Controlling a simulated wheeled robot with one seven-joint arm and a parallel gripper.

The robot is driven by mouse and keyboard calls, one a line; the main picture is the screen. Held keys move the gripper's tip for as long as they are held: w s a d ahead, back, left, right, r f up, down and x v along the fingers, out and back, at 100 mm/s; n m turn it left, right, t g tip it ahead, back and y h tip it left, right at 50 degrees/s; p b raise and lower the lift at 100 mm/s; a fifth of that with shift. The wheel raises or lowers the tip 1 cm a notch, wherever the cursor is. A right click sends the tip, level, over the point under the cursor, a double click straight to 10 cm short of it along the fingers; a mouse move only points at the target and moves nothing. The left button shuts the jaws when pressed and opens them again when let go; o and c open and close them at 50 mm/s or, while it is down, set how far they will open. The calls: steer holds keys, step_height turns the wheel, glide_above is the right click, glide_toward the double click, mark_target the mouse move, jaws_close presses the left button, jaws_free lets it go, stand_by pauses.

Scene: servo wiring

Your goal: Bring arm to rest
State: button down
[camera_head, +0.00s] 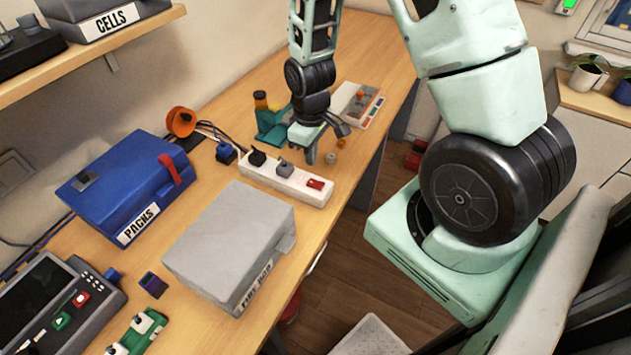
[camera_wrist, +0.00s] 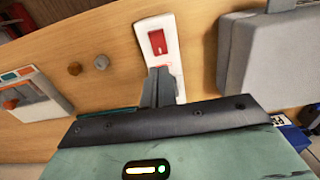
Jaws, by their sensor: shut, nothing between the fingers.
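My gripper (camera_head: 317,145) hangs from my mint-green arm over the wooden workbench, beside the right part of the white power strip. In the wrist view the gripper (camera_wrist: 159,85) shows its fingers together, with nothing seen between them. They overlap the near end of the strip in that view; whether they touch it I cannot tell. The white power strip (camera_head: 262,177) has dark plugs in it and a red switch at its right end. The strip with its red switch also shows in the wrist view (camera_wrist: 168,61).
A grey box (camera_head: 222,235) and a blue PACKS box (camera_head: 118,194) stand on the bench. A teal stand (camera_head: 270,125) is close behind my gripper. A panel with an orange knob (camera_head: 357,104) and small round knobs lie right of it. A shelf (camera_head: 85,50) overhangs upper left.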

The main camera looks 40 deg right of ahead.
stand_by(0.3)
steer(key=s+a+r+n+b, duration=0.1)
steer(key=s+a+r+b, duration=0.15)
steer(key=a, duration=0.45)
steer(key=s+a+r+n+b, duration=0.1)
steer(key=s+a+r+b, duration=0.15)
steer(key=a, duration=0.55)
steer(key=s+a+r+n+b, duration=0.1)
steer(key=s+a+r+b, duration=0.1)
steer(key=s, duration=0.4)
steer(key=s+a+r+b, duration=0.1)
steer(key=s+a+r, duration=0.2)
steer(key=s+a, duration=0.2)
steer(key=shift+s+a+r+n+y+b, duration=0.3)
steer(key=shift+s+n+b, duration=0.1)
steer(key=shift+s, duration=0.5)
